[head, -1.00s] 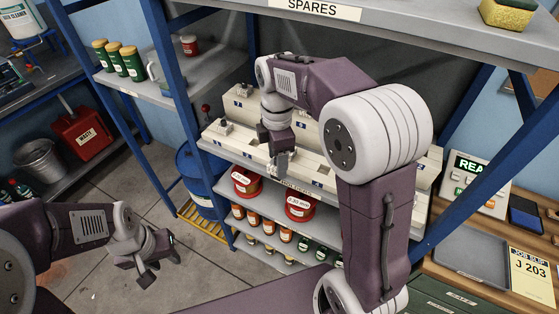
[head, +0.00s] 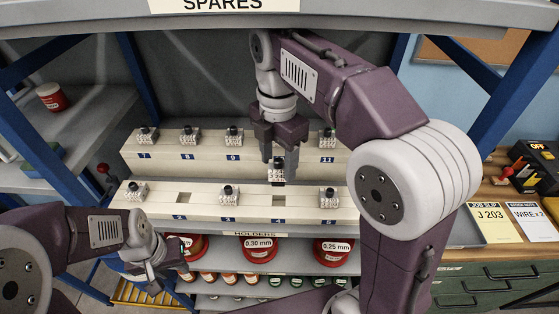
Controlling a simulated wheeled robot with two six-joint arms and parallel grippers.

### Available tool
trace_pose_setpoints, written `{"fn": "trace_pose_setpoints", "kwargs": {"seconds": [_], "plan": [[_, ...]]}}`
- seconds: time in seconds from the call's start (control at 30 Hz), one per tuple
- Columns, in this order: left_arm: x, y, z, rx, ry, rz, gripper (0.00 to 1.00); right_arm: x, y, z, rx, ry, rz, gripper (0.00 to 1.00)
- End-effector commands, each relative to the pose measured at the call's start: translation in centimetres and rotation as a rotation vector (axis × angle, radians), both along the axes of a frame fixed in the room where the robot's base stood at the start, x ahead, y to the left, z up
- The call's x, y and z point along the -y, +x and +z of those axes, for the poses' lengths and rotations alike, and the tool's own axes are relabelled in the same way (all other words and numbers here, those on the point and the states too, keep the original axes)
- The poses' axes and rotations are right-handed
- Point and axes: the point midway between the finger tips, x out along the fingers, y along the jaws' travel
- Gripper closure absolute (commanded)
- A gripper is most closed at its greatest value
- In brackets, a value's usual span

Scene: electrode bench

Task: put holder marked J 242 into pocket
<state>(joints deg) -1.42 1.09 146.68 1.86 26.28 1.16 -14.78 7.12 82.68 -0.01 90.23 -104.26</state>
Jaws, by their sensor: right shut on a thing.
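My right gripper (head: 279,164) is shut on a small white holder (head: 277,175) with a dark part above it. It hangs over the front row of the cream holder rack (head: 250,205), just above and behind the label 4. An empty pocket (head: 183,198) shows at label 2. Whether the held holder touches the rack cannot be told. Its marking is not legible. Other holders stand in the front row at the left end (head: 135,191), at label 3 (head: 228,194) and at the right (head: 328,197). My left gripper (head: 163,270) is open and empty, low at the left.
Several holders stand in the back row, such as the one at label 9 (head: 233,136). The SPARES shelf (head: 350,18) overhangs above. A job slip (head: 488,220) reading J 203 lies on the right bench.

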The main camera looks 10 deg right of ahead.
Motion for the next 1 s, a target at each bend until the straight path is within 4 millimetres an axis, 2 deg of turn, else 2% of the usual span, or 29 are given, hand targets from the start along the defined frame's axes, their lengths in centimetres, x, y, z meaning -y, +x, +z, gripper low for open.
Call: {"fn": "trace_pose_setpoints", "kwargs": {"seconds": [0.27,0.73,1.0], "plan": [[0.0,0.0,-0.8,0.000,0.000,0.000,0.64,0.0,0.0,-0.7,0.001,0.000,0.000,1.00],[0.0,0.0,-6.8,0.000,0.000,0.000,0.64,0.0,0.0,-6.0,0.002,0.000,-0.001,1.00],[0.0,0.0,-7.0,0.000,0.000,0.000,0.64,0.0,-0.1,-6.2,0.001,0.000,-0.001,1.00]]}}
